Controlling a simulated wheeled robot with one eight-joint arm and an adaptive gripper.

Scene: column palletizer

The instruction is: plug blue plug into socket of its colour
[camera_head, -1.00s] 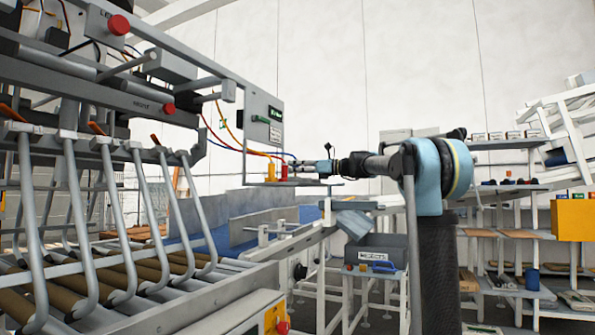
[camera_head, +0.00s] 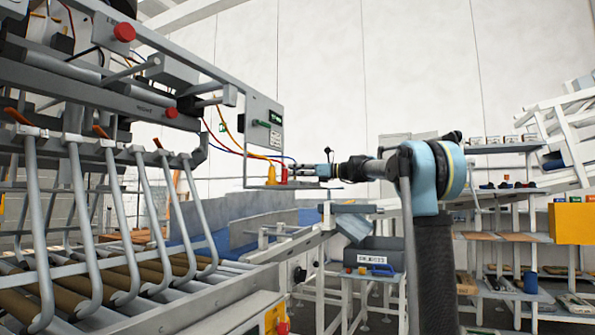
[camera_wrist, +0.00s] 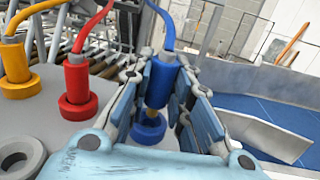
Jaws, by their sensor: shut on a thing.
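The blue plug (camera_wrist: 161,80) is held upright between the fingers of my gripper (camera_wrist: 165,92) in the wrist view, its blue cable rising from the top. A brassy tip shows under the plug, directly over the blue socket ring (camera_wrist: 147,129). I cannot tell how far the tip is inside the ring. In the head view my gripper (camera_head: 298,171) is at the small shelf below the grey control box, and the blue plug is too small to make out there.
A red plug (camera_wrist: 78,80) stands in a red socket and a yellow plug (camera_wrist: 14,63) in a yellow socket, left of the blue one. A grey socket (camera_wrist: 17,158) is empty. A metal frame stands at left.

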